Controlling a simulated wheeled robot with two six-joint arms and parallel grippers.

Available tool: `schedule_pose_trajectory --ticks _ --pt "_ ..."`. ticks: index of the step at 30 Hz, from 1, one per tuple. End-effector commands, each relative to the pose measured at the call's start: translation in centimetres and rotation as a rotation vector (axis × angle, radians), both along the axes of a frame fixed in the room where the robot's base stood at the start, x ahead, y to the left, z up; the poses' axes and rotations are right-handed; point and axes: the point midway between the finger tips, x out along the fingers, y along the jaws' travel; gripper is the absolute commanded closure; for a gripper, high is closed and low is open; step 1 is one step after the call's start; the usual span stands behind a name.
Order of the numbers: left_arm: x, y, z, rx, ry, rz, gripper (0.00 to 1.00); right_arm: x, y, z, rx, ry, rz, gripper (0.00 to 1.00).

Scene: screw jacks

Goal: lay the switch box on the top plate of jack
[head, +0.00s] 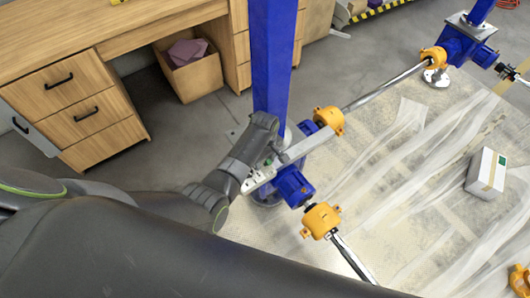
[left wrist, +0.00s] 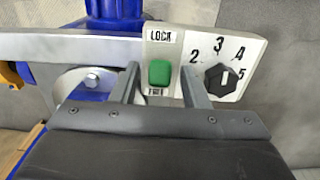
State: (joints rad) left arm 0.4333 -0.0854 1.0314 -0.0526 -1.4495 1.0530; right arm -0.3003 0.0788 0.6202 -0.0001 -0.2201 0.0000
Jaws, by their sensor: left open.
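The switch box (left wrist: 234,50) is a pale panel with a green LOCK button (left wrist: 161,74) and a black numbered dial (left wrist: 221,78). In the head view the switch box (head: 259,177) is small and partly covered by my left gripper. It lies at the near end of the long grey top plate (head: 306,146) of the blue jack (head: 294,187). The top plate (left wrist: 75,47) runs left from the box in the left wrist view. I cannot tell how fully the box rests on it. My left gripper (left wrist: 163,85) is open, its fingers either side of the green button. My right gripper is not visible.
A white carton (head: 487,173) lies on the sheet-covered floor. A wooden desk (head: 75,100) stands at the left.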

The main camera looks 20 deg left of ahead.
Motion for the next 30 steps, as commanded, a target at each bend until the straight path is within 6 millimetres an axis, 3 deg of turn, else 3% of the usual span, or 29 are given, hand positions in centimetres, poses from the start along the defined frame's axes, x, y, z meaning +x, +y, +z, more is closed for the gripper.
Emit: schedule_pose_trajectory --ticks 5,21,30 --pt "0.2 0.0 2.2 -0.001 -0.006 0.000 0.59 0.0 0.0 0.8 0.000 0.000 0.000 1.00" --pt "0.2 0.0 14.5 -0.002 -0.009 -0.001 0.59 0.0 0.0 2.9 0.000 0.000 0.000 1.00" --pt "0.1 0.0 17.4 -0.001 -0.006 -0.001 0.59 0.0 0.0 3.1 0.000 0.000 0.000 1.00"
